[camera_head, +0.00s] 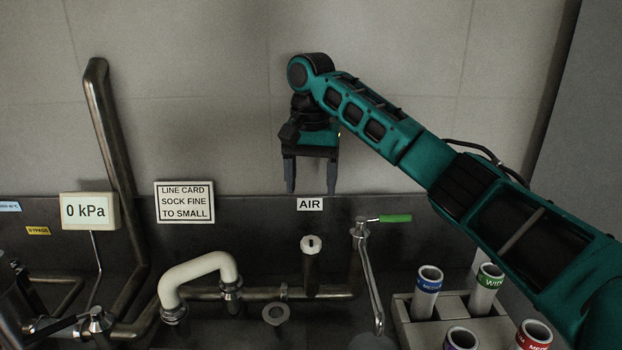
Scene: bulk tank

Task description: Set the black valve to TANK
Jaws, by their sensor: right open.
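My right gripper (311,188) is open and empty. It points down in front of the wall, above the AIR label (310,204), and its fingers touch nothing. I cannot pick out a black valve or a TANK label for certain. A metal valve with a lever handle (65,325) sits on the pipes at the lower left, near a yellow BYPASS label (38,230). Dark fittings at the left edge are cut off by the frame. My left gripper is not in view.
A 0 kPa display (90,211) and a LINE CARD sign (184,202) stand at the back. A rack (404,313) holds several labelled tubes at right.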

